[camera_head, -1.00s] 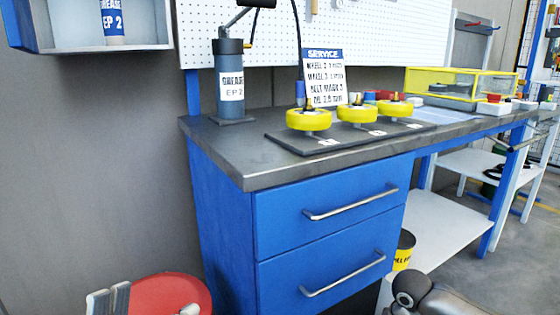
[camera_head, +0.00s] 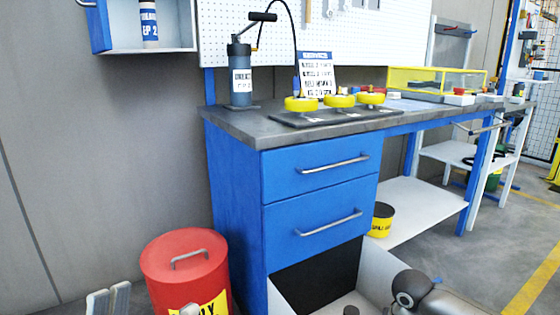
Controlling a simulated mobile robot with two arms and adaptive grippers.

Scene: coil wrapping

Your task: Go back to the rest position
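The fingertips of my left gripper (camera_head: 109,302) show at the bottom left edge, as two pale finger ends with a narrow gap. Nothing shows between them. They are in front of the red lidded drum (camera_head: 188,268), to its left in the picture. My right arm comes in at the bottom right, in front of the workbench, but its gripper is not in view. No object is seen held.
A blue workbench with a dark top (camera_head: 262,130) carries yellow wheels (camera_head: 301,103) and a grease pump (camera_head: 241,80). A pale-walled open box (camera_head: 282,297) lies low before it. A black and yellow bucket (camera_head: 381,222) stands on the shelf. Floor is free at right.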

